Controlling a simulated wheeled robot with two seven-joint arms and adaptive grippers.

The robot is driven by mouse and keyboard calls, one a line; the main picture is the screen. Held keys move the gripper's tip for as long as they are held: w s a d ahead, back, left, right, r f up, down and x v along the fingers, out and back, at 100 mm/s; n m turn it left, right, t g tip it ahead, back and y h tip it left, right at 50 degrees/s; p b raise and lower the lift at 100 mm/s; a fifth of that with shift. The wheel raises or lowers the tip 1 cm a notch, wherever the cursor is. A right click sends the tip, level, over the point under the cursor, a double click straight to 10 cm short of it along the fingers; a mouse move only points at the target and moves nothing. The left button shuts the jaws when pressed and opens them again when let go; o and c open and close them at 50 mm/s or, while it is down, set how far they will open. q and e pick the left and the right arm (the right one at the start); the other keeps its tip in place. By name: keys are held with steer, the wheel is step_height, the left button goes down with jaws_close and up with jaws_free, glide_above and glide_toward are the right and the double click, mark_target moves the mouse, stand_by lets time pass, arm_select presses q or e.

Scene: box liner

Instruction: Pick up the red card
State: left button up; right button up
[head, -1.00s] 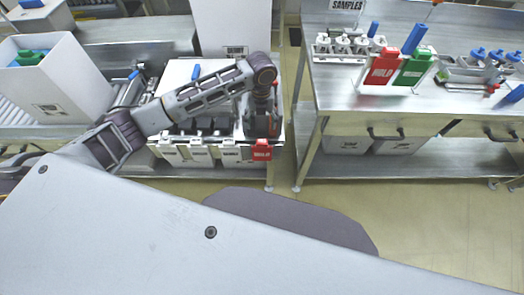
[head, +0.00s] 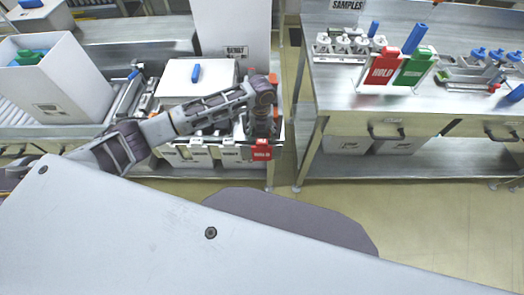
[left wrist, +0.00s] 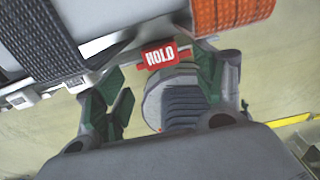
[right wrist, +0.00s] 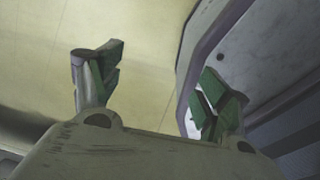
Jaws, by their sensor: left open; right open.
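A red card marked HOLD (head: 262,150) hangs at the front right of the table section below my left arm. Another red HOLD card (head: 382,68) stands in a white holder on the right table, beside a green card (head: 413,68). My left gripper (head: 262,132) points down just above the hanging card; its fingers are hard to make out in the head view. In the left wrist view the open, empty fingers (left wrist: 160,85) stand apart, with the red card (left wrist: 160,56) beyond and between their tips. My right gripper (right wrist: 157,75) is open and empty over the floor.
White bins (head: 200,155) line the table front beside the hanging card. A white box with a blue handle (head: 196,72) stands behind my left forearm. The right table (head: 450,115) holds the card holder and several blue-capped items. A floor gap separates the tables.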

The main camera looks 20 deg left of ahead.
mark_target(262, 143)
arm_select(q)
steer(key=shift+f, duration=0.75)
step_height(262, 143, down, 3)
steer(key=shift+s+d+r, duration=0.1)
steer(key=shift+s+d, duration=0.05)
steer(key=shift+f, duration=0.45)
steer(key=c, duration=0.9)
steer(key=shift+c, duration=1.1)
steer(key=shift+r, duration=0.1)
arm_select(e)
steer(key=shift+w+a, duration=0.5)
steer(key=shift+a, duration=0.2)
